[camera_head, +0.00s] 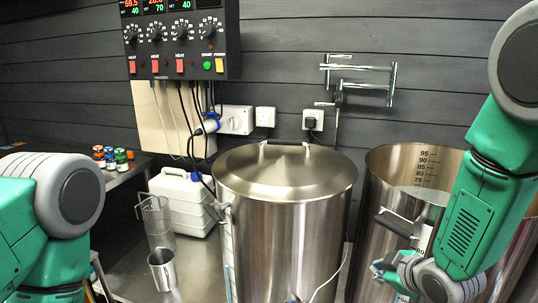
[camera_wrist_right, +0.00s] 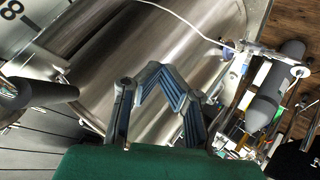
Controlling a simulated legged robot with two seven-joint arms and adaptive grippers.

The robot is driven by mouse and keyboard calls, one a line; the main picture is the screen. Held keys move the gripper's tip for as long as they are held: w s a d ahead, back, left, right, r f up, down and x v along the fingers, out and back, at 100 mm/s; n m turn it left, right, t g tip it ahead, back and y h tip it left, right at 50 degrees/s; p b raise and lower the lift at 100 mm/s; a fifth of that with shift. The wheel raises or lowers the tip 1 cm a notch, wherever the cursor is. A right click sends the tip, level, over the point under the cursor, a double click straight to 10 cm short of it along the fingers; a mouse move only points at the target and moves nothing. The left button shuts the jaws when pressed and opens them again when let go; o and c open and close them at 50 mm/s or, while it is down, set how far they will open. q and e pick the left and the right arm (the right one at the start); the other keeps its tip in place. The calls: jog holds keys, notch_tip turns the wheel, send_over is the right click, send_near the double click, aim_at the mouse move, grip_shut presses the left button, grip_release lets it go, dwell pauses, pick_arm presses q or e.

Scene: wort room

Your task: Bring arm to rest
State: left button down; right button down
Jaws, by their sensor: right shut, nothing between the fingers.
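My right arm comes down along the right side of the head view. Its gripper (camera_head: 384,268) is in front of the open steel kettle (camera_head: 392,232), below that kettle's handle. I cannot tell how near it is to the kettle wall. In the right wrist view the fingers (camera_wrist_right: 158,76) meet at the tips with nothing between them, and a steel vessel wall fills the space beyond. My left arm shows only as green and grey links at the left edge of the head view, and its gripper is out of view.
A lidded steel kettle (camera_head: 283,220) stands mid-picture. Left of it are a white canister (camera_head: 183,205), a wire basket (camera_head: 156,224) and a metal cup (camera_head: 162,270). Small coloured-lid jars (camera_head: 115,158) stand at the back left. A control box (camera_head: 180,40) and a pipe fitting (camera_head: 358,75) are on the wall.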

jog(key=s+d+f+m+g+h+b, duration=0.25)
jog(key=s+f+m+g, duration=0.3)
jog(key=s+f, duration=1.4)
jog(key=s+f+m+g+b, duration=0.1)
jog(key=s+f+m+g, duration=0.1)
jog(key=s, duration=0.6)
jog(key=s+f+m+g+b, duration=0.2)
jog(key=s+f, duration=0.2)
jog(key=s, duration=0.4)
jog(key=shift+s+d, duration=0.2)
jog(key=shift+w+m, duration=0.15)
jog(key=shift+m, duration=0.1)
